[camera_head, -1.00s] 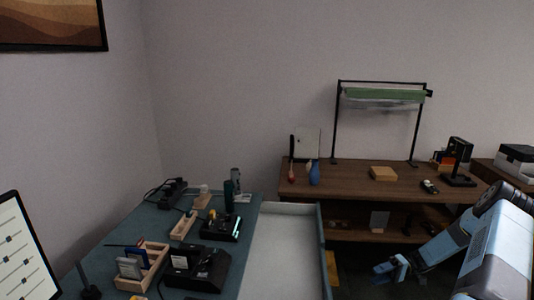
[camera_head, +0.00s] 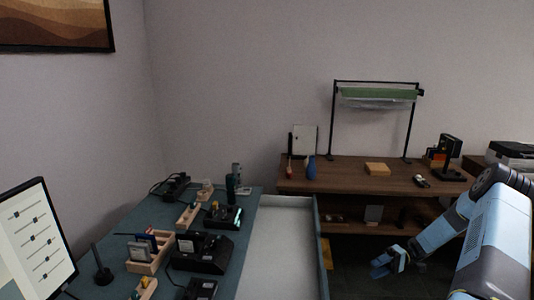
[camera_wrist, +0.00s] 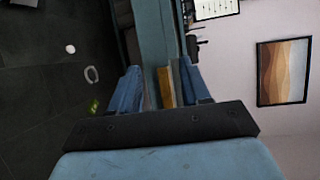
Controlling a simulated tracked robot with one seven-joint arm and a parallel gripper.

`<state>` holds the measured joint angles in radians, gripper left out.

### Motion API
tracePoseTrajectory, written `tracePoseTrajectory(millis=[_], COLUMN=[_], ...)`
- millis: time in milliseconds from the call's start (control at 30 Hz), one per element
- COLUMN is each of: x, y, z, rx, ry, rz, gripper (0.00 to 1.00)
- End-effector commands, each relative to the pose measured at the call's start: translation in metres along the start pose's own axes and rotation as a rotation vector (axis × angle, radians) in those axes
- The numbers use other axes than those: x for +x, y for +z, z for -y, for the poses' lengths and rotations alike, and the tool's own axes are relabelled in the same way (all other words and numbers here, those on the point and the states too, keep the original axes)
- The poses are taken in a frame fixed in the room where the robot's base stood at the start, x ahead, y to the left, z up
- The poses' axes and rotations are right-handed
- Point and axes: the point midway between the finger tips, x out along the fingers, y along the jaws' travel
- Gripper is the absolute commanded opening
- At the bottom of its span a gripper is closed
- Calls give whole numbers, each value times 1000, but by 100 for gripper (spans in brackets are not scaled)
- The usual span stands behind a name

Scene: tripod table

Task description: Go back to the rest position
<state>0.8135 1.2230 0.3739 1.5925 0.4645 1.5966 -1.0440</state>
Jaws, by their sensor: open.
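My gripper (camera_head: 391,262) is at the lower right of the head view, at the end of my blue arm, in front of the brown bench and right of the drawer. Its jaws are apart and I see nothing held. In the wrist view my gripper (camera_wrist: 161,85) shows two blue fingers with a gap between them. Through the gap I see part of the blue-grey table edge and a yellowish strip that I cannot identify.
A blue-grey table (camera_head: 118,237) at left carries chargers and wooden holders. Its pale drawer (camera_head: 276,262) stands open. A white panel (camera_head: 37,240) is at the left edge.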

Motion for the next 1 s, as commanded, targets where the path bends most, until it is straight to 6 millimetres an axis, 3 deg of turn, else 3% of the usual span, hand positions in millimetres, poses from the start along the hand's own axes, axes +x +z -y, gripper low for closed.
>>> tracePoseTrajectory(millis=[267,667,1000], x=[4,23,47], y=[-5,-4,8], z=[46,142,221], rx=[52,149,195], ry=[142,458,724], rz=[58,125,119], gripper=[47,47,47])
